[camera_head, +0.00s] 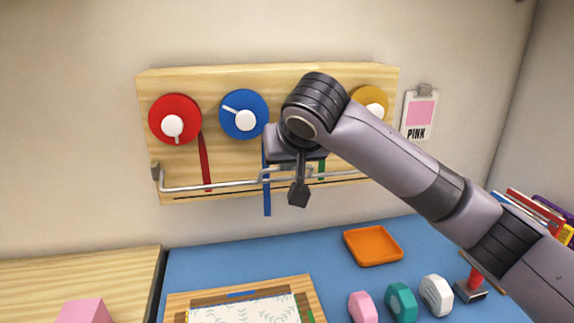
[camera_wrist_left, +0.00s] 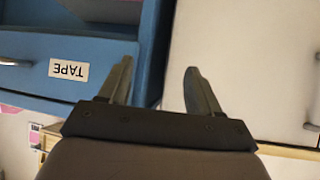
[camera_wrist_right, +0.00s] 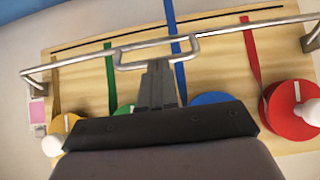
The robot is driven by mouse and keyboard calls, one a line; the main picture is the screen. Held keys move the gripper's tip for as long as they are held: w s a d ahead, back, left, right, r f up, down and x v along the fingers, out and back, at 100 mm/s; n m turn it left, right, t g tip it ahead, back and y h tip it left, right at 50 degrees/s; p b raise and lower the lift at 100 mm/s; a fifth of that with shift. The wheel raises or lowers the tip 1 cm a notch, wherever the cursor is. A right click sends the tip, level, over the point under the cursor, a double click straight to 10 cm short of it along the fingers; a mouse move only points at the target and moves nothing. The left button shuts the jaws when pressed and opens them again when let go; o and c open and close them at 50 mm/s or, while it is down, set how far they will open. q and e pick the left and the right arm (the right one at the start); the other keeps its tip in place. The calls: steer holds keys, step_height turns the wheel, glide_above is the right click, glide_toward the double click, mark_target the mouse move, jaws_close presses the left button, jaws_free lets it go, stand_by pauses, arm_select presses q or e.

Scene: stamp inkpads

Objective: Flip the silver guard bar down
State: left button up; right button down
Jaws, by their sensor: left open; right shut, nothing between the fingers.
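The silver guard bar (camera_head: 215,185) runs along the lower front of the wooden wall board (camera_head: 230,74), held by a bracket at the left end. In the right wrist view the bar (camera_wrist_right: 85,63) crosses the picture, with a stepped handle section in the middle. My right gripper (camera_head: 298,195) is shut and empty, pointing down at the bar's middle. In the right wrist view its fingertips (camera_wrist_right: 158,68) are close to the stepped section; I cannot tell whether they touch. My left gripper (camera_wrist_left: 160,80) is open and empty, away from the board.
Red (camera_head: 174,118), blue (camera_head: 243,114) and yellow (camera_head: 368,103) ribbon spools sit on the board, with red, blue and green ribbons hanging behind the bar. A drawer labelled TAPE (camera_wrist_left: 68,70) is near my left gripper.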

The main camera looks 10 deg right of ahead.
arm_select(q)
step_height(320, 180, down, 14)
steer(key=w+d+b, duration=0.1)
steer(key=d+b, duration=0.2)
steer(key=b, duration=1.5)
steer(key=shift+w+r+h, duration=0.25)
steer(key=shift+w+h, duration=0.15)
arm_select(e)
step_height(320, 180, down, 8)
steer(key=t, duration=0.9)
steer(key=shift+w+t, duration=0.2)
steer(key=shift+t, duration=0.1)
arm_select(q)
steer(key=shift+s+a, duration=0.1)
steer(key=shift+s, duration=0.1)
